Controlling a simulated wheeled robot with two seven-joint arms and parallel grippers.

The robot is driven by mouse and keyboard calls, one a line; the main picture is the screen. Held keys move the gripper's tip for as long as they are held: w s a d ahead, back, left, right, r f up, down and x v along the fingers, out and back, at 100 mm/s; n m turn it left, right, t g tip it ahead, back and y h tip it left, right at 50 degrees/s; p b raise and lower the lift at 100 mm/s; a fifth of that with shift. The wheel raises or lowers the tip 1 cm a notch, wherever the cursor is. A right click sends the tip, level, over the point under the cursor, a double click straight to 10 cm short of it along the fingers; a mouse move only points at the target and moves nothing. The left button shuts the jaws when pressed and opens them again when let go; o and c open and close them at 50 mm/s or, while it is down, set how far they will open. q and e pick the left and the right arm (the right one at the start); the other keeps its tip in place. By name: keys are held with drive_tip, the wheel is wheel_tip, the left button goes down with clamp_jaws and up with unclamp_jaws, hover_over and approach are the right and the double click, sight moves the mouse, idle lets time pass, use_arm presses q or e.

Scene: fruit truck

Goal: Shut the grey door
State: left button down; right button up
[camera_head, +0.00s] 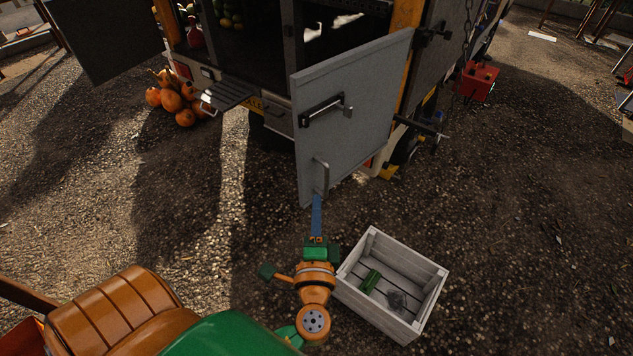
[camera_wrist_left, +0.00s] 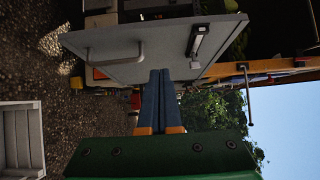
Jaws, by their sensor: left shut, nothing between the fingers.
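The grey door (camera_head: 355,110) hangs open at the back of the truck and stands out toward me. It has a dark latch bar with a handle (camera_head: 325,108) and a grey pull handle (camera_head: 321,176) low near its free edge. My left gripper (camera_head: 317,200) is at the door's lower edge, close to the pull handle. In the left wrist view its blue fingers (camera_wrist_left: 160,80) are together and empty, with their tips at the door's edge (camera_wrist_left: 150,45). I cannot tell whether they touch it. The right gripper does not show.
A pale wooden crate (camera_head: 425,268) with a green item inside stands right of my left arm. Pumpkins (camera_head: 172,95) are piled left of the truck's step (camera_head: 228,93). A red box (camera_head: 479,80) stands at the right. The gravel between is mostly clear.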

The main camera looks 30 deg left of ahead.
sight(305, 152)
use_arm(q)
drive_tip(key=p+x, duration=0.1)
drive_tip(key=x, duration=0.3)
drive_tip(key=s+a+p+x, duration=0.1)
drive_tip(key=x, duration=0.3)
drive_tip(key=a+p+x, duration=0.1)
drive_tip(key=x, duration=0.3)
drive_tip(key=shift+w+a+f, duration=0.2)
drive_tip(key=shift+a+f, duration=0.05)
drive_tip(key=shift+a, duration=0.4)
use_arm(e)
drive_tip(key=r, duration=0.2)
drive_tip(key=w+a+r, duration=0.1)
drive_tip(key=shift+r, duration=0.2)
use_arm(q)
drive_tip(key=shift+f, duration=0.1)
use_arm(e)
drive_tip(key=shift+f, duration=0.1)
